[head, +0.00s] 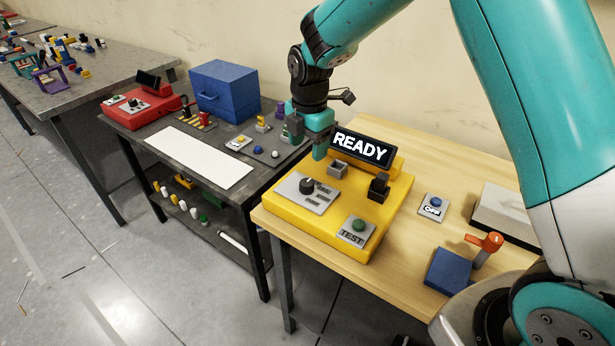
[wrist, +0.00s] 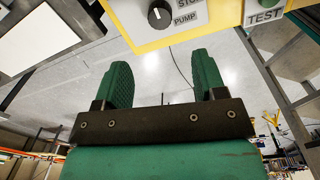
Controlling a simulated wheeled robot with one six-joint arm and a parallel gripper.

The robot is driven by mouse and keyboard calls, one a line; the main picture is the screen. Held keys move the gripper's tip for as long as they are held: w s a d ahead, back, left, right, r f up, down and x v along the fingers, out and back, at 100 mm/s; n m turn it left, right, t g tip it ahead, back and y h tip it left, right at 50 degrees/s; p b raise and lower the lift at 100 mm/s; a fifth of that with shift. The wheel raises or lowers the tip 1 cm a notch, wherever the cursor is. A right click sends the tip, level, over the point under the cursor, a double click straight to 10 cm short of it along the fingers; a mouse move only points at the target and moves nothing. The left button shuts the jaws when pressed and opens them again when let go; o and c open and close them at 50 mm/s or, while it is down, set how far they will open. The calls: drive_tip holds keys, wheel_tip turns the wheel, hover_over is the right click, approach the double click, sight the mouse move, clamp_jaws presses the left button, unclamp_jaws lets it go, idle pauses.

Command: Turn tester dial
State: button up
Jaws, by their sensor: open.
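The yellow tester (head: 290,222) stands on the wooden bench and its screen (head: 360,148) reads READY. Its black dial (head: 306,185) sits on a grey label plate at the tester's left. In the wrist view the dial (wrist: 159,14) shows a white pointer mark at the top edge, beside a PUMP label and a partly cut-off one. My gripper (head: 306,147) is above and behind the dial, apart from it. In the wrist view its two green fingers (wrist: 160,62) are spread with nothing between them.
A green TEST button (head: 359,225) and a black upright part (head: 379,186) are on the tester. A blue button (head: 436,202) and an orange-handled lever (head: 486,245) are to its right. A dark table with a blue box (head: 228,90) and a white sheet (head: 198,157) stands to the left.

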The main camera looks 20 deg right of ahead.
sight(307, 182)
drive_tip(key=f+p, duration=0.1)
drive_tip(key=f, duration=0.4)
drive_tip(key=f+p, duration=0.1)
drive_tip(key=f, duration=0.5)
drive_tip(key=shift+w+a, duration=0.1)
drive_tip(key=shift+w, duration=0.1)
drive_tip(key=c, duration=0.9)
